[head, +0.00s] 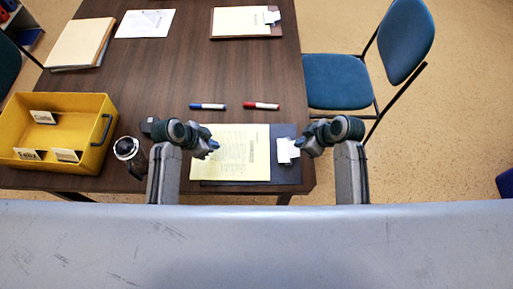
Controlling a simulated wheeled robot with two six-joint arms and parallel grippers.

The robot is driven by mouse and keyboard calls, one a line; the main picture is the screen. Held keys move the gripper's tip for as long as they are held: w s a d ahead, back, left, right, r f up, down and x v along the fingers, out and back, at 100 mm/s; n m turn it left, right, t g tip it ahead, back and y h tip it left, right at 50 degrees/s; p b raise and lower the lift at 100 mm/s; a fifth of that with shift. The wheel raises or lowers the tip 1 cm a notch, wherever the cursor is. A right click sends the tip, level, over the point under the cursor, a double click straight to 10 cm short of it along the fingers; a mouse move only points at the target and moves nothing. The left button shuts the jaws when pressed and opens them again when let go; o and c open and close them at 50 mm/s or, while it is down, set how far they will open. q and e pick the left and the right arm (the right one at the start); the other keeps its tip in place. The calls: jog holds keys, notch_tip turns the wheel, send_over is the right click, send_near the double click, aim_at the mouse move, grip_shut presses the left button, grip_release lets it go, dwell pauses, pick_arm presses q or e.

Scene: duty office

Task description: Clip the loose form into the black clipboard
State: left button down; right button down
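The black clipboard (286,175) lies near the table's front edge, with its silver-white clip (285,151) at the right end. A pale yellow printed form (235,155) lies over most of the board; its right edge stops short of the clip, and its left edge reaches past the board's left edge. My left gripper (212,147) is over the form's left part; whether it touches the paper is unclear. My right gripper (300,143) is right at the clip, apparently touching it. The fingers of both are too small to tell open from shut.
A blue marker (208,106) and a red marker (261,105) lie behind the form. A yellow bin (85,103) with cards and a dark cylindrical object (127,149) stand left. A brown clipboard (228,38), folder (80,43) and white sheet (145,23) lie further back. A blue chair (340,82) stands right.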

aim_at(227, 150)
jog(key=shift+d+f, duration=0.15)
jog(key=shift+f, duration=1.1)
dwell(0.5)
pick_arm(q)
jog(key=shift+f, duration=1.1)
dwell(0.7)
jog(key=shift+d, duration=0.25)
jog(key=shift+s+d, duration=0.1)
jog(key=shift+d, duration=0.2)
jog(key=shift+d, duration=0.2)
dwell(0.4)
jog(key=shift+s+d, duration=0.1)
jog(key=shift+d, duration=0.25)
pick_arm(e)
jog(key=shift+s, duration=0.1)
pick_arm(q)
jog(key=shift+s+d+f, duration=0.1)
jog(key=shift+d+f, duration=0.05)
jog(key=shift+d, duration=0.1)
